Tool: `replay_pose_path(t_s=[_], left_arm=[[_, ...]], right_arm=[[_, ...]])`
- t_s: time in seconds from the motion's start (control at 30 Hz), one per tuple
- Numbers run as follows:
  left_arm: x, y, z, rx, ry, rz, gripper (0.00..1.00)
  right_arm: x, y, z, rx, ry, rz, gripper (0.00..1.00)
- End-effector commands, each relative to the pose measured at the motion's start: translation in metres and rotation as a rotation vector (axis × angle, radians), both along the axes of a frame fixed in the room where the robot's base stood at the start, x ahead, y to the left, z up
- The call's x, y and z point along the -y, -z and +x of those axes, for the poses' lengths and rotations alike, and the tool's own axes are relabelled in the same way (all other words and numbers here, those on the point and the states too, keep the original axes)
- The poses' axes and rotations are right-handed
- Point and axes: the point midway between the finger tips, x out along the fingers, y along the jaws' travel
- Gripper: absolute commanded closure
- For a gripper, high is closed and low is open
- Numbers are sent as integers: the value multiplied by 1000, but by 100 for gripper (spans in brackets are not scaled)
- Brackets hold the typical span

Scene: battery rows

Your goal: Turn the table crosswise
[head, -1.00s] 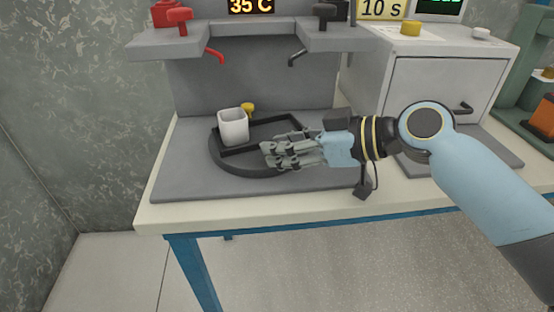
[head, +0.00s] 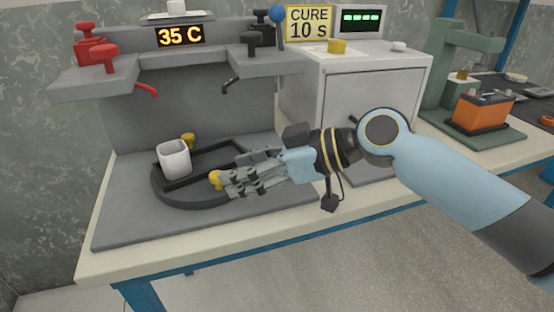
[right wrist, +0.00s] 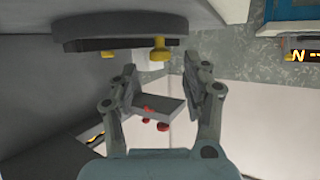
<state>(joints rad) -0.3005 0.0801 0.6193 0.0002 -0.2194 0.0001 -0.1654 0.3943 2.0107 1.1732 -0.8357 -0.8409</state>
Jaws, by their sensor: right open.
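The round dark turntable (head: 166,197) lies on the grey base plate. It carries a black rectangular frame (head: 178,184) and a white cup (head: 174,160) at its back left. One yellow knob (head: 188,140) stands at the far side and another yellow knob (head: 215,179) at the near right. My right gripper (head: 231,173) is open, its fingertips by the near knob. In the right wrist view the turntable (right wrist: 105,30) is above the open fingers (right wrist: 163,72), and the near knob (right wrist: 160,49) lies just beyond the gap between them. My left gripper is not in view.
A grey oven box (head: 372,85) stands to the right, with an orange battery (head: 482,110) farther right. The front strip of bench (head: 200,251) is clear.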

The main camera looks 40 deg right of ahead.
Motion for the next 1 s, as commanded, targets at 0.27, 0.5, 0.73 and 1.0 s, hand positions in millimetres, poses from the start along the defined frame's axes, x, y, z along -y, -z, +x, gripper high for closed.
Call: replay_pose_path(t_s=[0.27,0.5,0.73,1.0], left_arm=[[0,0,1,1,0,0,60],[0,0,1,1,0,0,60],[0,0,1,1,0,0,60],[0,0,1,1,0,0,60]], right_arm=[[35,-18,-36,-3,-3,-9,52],[51,-29,-53,0,-2,-5,52],[56,-33,-57,0,0,-1,52],[56,-33,-58,0,1,0,54]])
